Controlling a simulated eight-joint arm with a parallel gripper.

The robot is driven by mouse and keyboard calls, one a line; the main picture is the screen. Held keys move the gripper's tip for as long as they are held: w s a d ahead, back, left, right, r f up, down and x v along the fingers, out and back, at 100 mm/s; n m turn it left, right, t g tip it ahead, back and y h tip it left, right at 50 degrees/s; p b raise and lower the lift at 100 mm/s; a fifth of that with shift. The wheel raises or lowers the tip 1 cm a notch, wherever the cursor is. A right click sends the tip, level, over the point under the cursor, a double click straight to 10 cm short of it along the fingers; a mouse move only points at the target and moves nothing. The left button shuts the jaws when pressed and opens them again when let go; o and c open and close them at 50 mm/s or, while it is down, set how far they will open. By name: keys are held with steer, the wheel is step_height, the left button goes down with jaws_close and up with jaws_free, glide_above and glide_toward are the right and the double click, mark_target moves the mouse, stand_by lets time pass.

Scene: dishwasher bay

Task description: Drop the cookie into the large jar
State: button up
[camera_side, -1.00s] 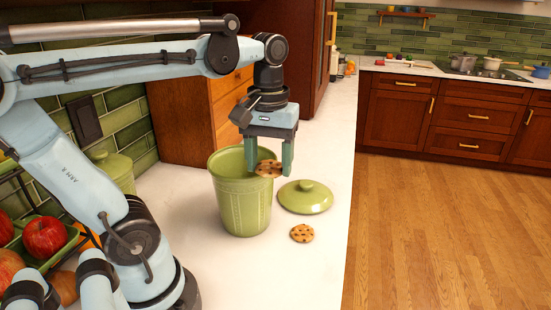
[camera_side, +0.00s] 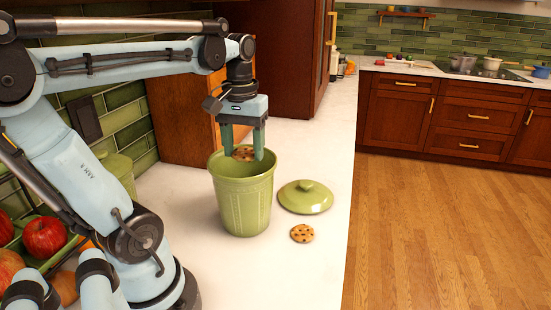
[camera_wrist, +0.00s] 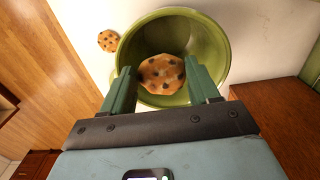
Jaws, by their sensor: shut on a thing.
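The large jar (camera_side: 240,202) is green, open and upright on the white counter. My gripper (camera_side: 243,155) is over the jar's mouth, its fingertips at about rim height, shut on a chocolate-chip cookie (camera_side: 243,153). In the wrist view the cookie (camera_wrist: 161,74) sits between the two green fingers (camera_wrist: 163,80), with the jar's opening (camera_wrist: 175,15) around and beneath it. A second cookie (camera_side: 302,233) lies flat on the counter to the right of the jar. The jar's floor is hidden in the side view.
A green lid (camera_side: 305,196) with a knob lies on the counter right of the jar. A smaller lidded green jar (camera_side: 121,172) stands behind, near the tiled wall. Apples (camera_side: 44,236) sit in a rack at lower left. A wooden cabinet (camera_side: 185,110) stands behind.

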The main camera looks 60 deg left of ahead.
mark_target(244, 153)
steer(key=shift+f, duration=0.65)
steer(key=o, duration=0.7)
step_height(244, 153, up, 12)
stand_by(0.4)
